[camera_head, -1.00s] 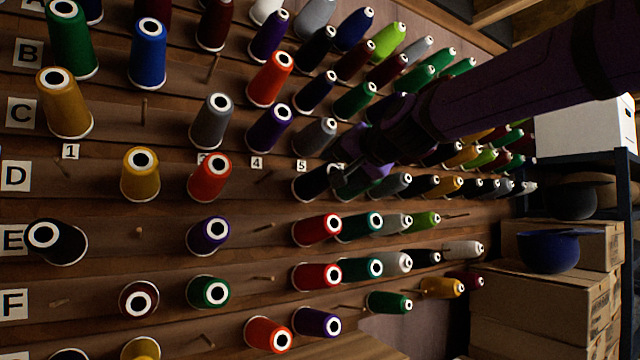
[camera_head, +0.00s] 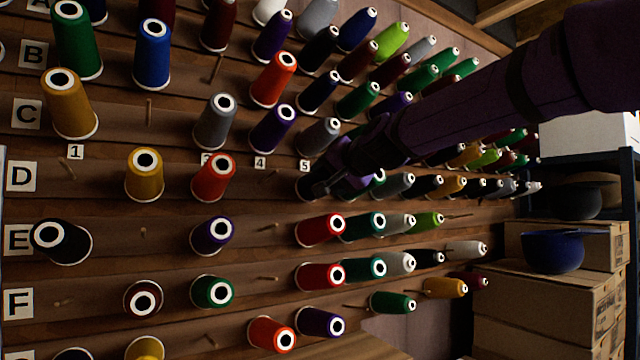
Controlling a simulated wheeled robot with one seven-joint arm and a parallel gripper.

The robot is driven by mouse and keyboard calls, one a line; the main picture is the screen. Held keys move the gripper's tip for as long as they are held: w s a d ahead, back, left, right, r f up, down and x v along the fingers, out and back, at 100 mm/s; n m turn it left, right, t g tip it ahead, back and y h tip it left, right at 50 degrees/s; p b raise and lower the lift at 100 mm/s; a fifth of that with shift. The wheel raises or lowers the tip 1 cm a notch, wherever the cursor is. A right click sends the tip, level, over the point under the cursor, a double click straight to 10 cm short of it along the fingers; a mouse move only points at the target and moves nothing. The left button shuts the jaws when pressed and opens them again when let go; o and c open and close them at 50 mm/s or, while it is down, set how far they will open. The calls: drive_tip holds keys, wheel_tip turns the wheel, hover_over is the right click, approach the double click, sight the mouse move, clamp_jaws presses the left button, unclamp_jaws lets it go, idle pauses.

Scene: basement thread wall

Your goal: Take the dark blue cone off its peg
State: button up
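A very dark cone (camera_head: 306,186), dark blue or black, sits on row D below the number 5 label, mostly hidden by my gripper. My gripper (camera_head: 322,187) is at its front end, overlapping it in the picture. I cannot tell whether the fingers are around it or only in front, or how far they are apart. Other dark blue cones stand higher up: one in row B (camera_head: 318,92) and one near the top (camera_head: 357,30).
Neighbouring cones crowd the gripper: a grey cone (camera_head: 320,136) above, a red cone (camera_head: 319,229) below, and several to the right. Bare pegs show, such as one in row D (camera_head: 270,173). Boxes (camera_head: 570,300) with a blue cap (camera_head: 553,252) stand at right.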

drive_tip(key=c, duration=0.4)
drive_tip(key=shift+v, duration=5.65)
drive_tip(key=shift+f, duration=0.2)
drive_tip(key=s+d+r, duration=0.2)
drive_tip(key=s, duration=0.1)
drive_tip(key=shift+s+d+r, duration=0.1)
drive_tip(key=shift+r, duration=0.3)
